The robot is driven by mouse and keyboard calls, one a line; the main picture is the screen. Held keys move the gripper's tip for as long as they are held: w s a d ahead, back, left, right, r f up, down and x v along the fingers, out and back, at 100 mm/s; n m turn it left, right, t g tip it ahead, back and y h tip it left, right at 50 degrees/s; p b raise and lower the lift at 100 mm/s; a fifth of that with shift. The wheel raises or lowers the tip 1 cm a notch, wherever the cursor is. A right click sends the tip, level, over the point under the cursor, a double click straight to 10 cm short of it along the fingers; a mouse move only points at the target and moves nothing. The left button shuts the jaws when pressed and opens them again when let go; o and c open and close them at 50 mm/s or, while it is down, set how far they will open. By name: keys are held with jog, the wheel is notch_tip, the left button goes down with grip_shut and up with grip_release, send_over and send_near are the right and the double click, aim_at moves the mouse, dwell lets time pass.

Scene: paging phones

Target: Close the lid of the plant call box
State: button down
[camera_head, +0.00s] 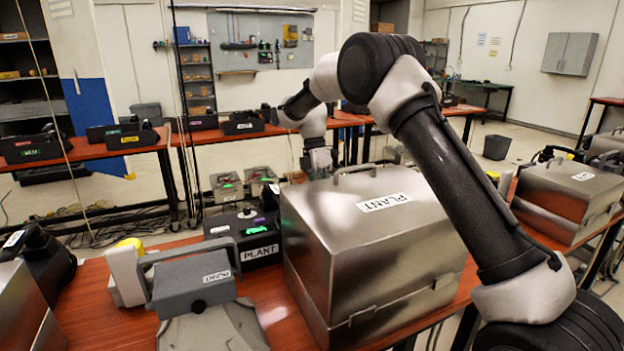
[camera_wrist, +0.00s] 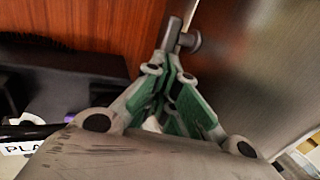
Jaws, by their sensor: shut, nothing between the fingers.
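The plant call box (camera_head: 350,240) is a big brushed-metal box with a PLANT label on top and a handle at the back of its top. Its lid looks down over the lower part, with a seam low on the front; I cannot tell whether it is fully flush. My gripper (camera_head: 319,160) is behind the box's far left corner, partly hidden. In the wrist view my gripper (camera_wrist: 174,62) has its fingertips together and empty, beside the box's metal side (camera_wrist: 235,60). A grey metal peg (camera_wrist: 175,35) shows just past the fingertips; I cannot tell if they touch.
A black PLANT phone (camera_head: 255,240) stands left of the box, close to it. A grey PLANT unit (camera_head: 193,285) sits in the left foreground. Another metal PLANT box (camera_head: 570,195) is at right. Bare red-brown tabletop (camera_head: 105,315) shows at front left.

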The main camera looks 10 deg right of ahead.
jog(key=shift+w+a+r, duration=1.4)
jog(key=shift+w+r, duration=0.25)
jog(key=shift+w, duration=2.95)
jog(key=s+d+r+m+t+y, duration=0.1)
jog(key=s+d+r+m, duration=0.4)
jog(key=r, duration=0.4)
jog(key=s+d+r+m+t, duration=0.25)
jog(key=s+d+r, duration=0.25)
jog(key=d+r, duration=0.35)
jog(key=s+d+r+m+t, duration=0.15)
jog(key=s+d+m, duration=0.35)
jog(key=s, duration=0.7)
jog(key=s+d+r+m+t, duration=0.15)
jog(key=s+d+m, duration=0.35)
jog(key=s, duration=0.7)
jog(key=s+d+f+m+t, duration=0.1)
jog(key=s+f+m, duration=0.1)
jog(key=s+f, duration=0.2)
jog(key=s+d+f+m, duration=0.2)
jog(key=s+f, duration=0.1)
jog(key=s, duration=0.5)
jog(key=shift+s+d+f+t, duration=0.15)
jog(key=shift+s+f+t, duration=0.05)
jog(key=shift+f+t, duration=0.2)
